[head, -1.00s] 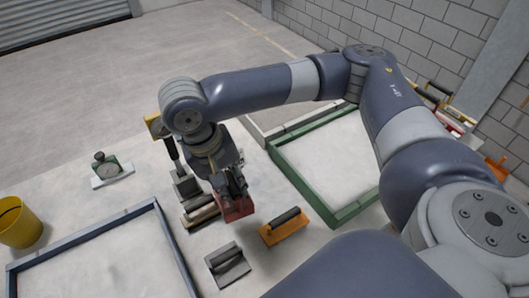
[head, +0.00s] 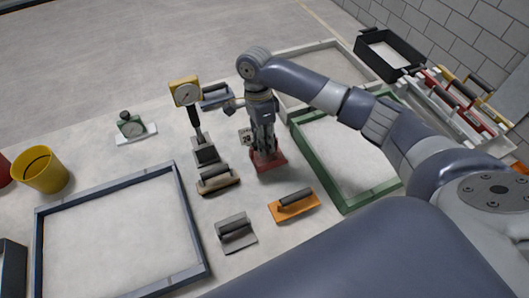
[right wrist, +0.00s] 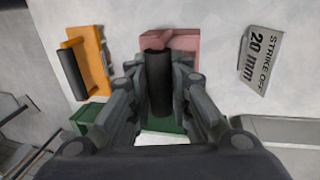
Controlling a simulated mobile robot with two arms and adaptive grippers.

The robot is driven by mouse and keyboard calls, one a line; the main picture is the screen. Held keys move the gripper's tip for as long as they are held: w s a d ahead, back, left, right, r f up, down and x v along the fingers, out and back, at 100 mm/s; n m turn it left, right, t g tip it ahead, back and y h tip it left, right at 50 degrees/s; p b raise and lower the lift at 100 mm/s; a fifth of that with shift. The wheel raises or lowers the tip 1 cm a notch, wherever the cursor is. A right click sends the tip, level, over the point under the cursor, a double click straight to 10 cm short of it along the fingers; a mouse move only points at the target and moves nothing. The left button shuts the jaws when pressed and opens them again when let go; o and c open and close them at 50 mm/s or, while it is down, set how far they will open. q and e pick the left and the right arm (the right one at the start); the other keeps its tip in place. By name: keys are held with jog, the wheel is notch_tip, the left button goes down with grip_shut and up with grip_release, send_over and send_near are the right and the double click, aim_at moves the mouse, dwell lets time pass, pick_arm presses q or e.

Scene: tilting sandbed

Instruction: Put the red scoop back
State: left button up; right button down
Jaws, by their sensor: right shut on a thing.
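The red scoop (head: 268,162) is in my right gripper (head: 264,140), low at the worktable between the row of tools and the green-framed sand bed (head: 345,203). The red body (right wrist: 180,40) shows behind the handle. The scoop looks nearly upright, and I cannot tell whether it touches the table. My left gripper is not in view.
An orange float (head: 294,207) lies just in front, and a grey float (head: 236,232) further left. A wooden float (head: 217,180), a dial gauge (head: 187,94) and a "STRIKE OFF 20 mm" plate (right wrist: 260,60) stand near. A blue-framed bed (head: 195,275) and yellow bucket (head: 42,170) are left.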

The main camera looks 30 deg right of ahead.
aim_at(264, 160)
jog(key=shift+f, duration=0.4)
jog(key=x, duration=0.3)
jog(key=shift+w+f, duration=0.35)
jog(key=shift+f, duration=0.05)
jog(key=shift+f+p, duration=0.1)
jog(key=shift+p, duration=0.2)
jog(key=c, duration=1.5)
grip_release()
jog(key=shift+f, duration=0.1)
jog(key=shift+o, duration=0.2)
jog(key=shift+w+r, duration=0.1)
jog(key=shift+r, duration=0.35)
jog(key=b+v, duration=0.2)
jog(key=v, duration=0.9)
jog(key=shift+r, duration=0.3)
